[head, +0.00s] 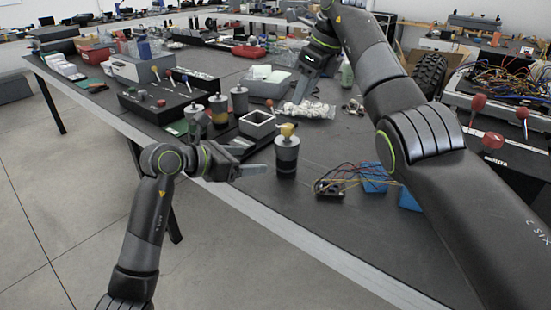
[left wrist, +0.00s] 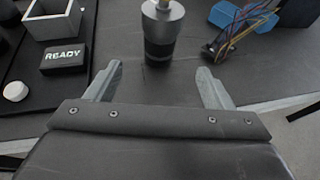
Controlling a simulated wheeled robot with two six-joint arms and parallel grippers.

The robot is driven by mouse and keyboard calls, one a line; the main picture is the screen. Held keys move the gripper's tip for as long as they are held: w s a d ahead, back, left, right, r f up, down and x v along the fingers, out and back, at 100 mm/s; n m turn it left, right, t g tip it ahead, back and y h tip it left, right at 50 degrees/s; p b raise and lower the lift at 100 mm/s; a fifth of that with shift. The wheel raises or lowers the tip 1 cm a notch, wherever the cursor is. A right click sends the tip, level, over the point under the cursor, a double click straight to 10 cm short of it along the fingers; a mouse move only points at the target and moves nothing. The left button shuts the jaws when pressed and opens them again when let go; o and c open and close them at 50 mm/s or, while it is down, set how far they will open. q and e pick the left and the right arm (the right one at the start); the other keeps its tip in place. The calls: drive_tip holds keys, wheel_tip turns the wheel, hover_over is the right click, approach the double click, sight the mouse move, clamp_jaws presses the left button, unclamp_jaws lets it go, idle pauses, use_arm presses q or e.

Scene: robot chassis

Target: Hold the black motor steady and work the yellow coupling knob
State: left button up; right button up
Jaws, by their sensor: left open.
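The black motor (head: 286,165) stands upright on the dark table with a silver upper body. The yellow coupling knob (head: 288,131) sits on top of it.
A square grey open box (head: 257,124) and a READY block (left wrist: 64,57) lie beside the motor. More grey-topped cylinders (head: 219,110) stand to the left. Wires and blue blocks (head: 374,178) lie to the right. A clear bag of parts (head: 307,109) lies behind. The table front is clear.

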sight(287, 159)
use_arm(q)
drive_tip(key=x, duration=1.4)
drive_tip(key=shift+w, duration=0.1)
drive_tip(key=shift+c, duration=0.4)
clamp_jaws()
idle(0.6)
